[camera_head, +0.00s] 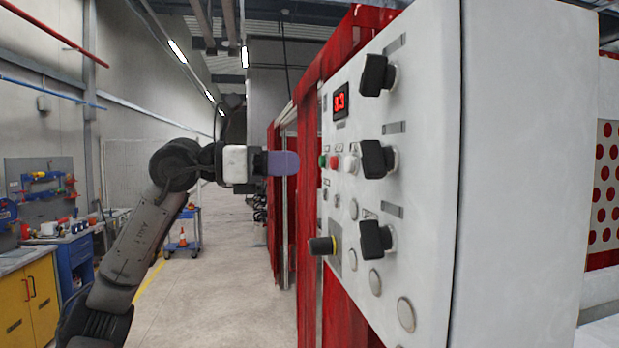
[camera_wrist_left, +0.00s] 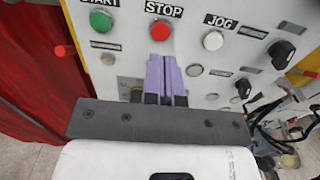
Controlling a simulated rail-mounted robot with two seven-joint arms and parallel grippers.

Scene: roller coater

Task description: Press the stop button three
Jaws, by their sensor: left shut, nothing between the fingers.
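The red button (camera_wrist_left: 160,31) under the label STOP is on the white control panel (camera_wrist_left: 130,55) in the left wrist view. In the head view the red button (camera_head: 333,162) sits between a green and a white button on the panel (camera_head: 425,150). My left gripper (camera_head: 290,163) is shut and empty, with its purple fingers pointing at the panel and a gap in between. In the left wrist view the fingertips (camera_wrist_left: 161,58) appear just below the red button, and they do not seem to touch it.
The green START button (camera_wrist_left: 101,20) and white JOG button (camera_wrist_left: 213,41) flank the red one. Open floor (camera_head: 215,270) lies left.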

